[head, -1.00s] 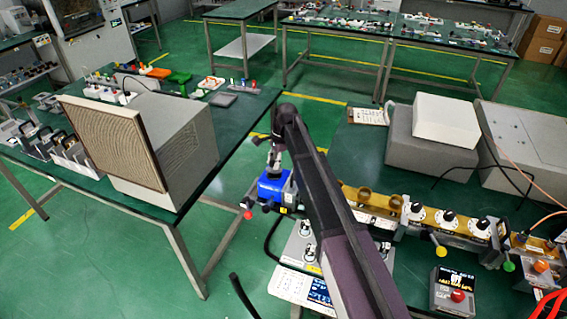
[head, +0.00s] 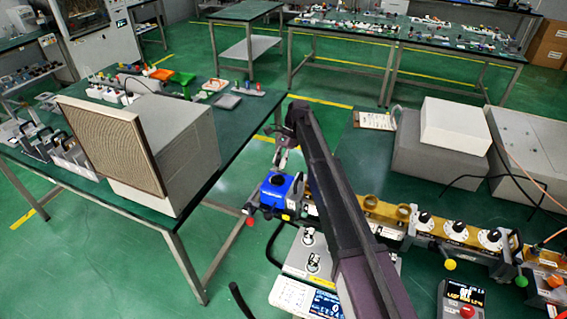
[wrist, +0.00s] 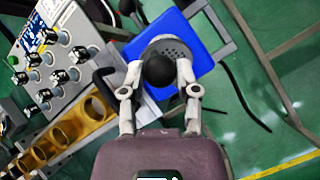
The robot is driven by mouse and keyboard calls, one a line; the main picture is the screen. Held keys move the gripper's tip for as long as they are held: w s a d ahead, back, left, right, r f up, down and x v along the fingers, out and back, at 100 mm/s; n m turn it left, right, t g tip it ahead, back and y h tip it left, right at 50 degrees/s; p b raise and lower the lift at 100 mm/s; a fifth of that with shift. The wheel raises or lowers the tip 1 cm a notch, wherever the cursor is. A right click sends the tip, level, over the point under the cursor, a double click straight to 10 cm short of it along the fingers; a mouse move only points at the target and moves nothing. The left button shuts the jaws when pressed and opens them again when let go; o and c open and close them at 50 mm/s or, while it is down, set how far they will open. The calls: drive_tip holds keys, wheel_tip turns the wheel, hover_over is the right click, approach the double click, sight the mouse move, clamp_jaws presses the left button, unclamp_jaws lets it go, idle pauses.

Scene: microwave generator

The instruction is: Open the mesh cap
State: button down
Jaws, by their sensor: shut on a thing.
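The blue unit (head: 273,197) sits at the left end of the brass-coloured assembly in the head view; it also shows in the wrist view (wrist: 196,62). In the wrist view a grey mesh cap (wrist: 177,47) with small holes lies over the blue unit, behind a black ball knob (wrist: 160,71). My gripper (wrist: 160,84) is shut on the black knob, with one finger on each side. In the head view my gripper (head: 286,160) is just above the blue unit. The mesh cap is too small there to tell how far it is raised.
A brass-coloured rail (head: 395,213) with rings and dials runs right from the blue unit. A panel with switches (wrist: 58,68) stands close by. Open green floor lies between the tables.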

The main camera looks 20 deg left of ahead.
drive_tip(key=shift+d, duration=0.2)
drive_tip(key=shift+c, duration=1.7)
unclamp_jaws()
drive_tip(key=shift+a, duration=0.1)
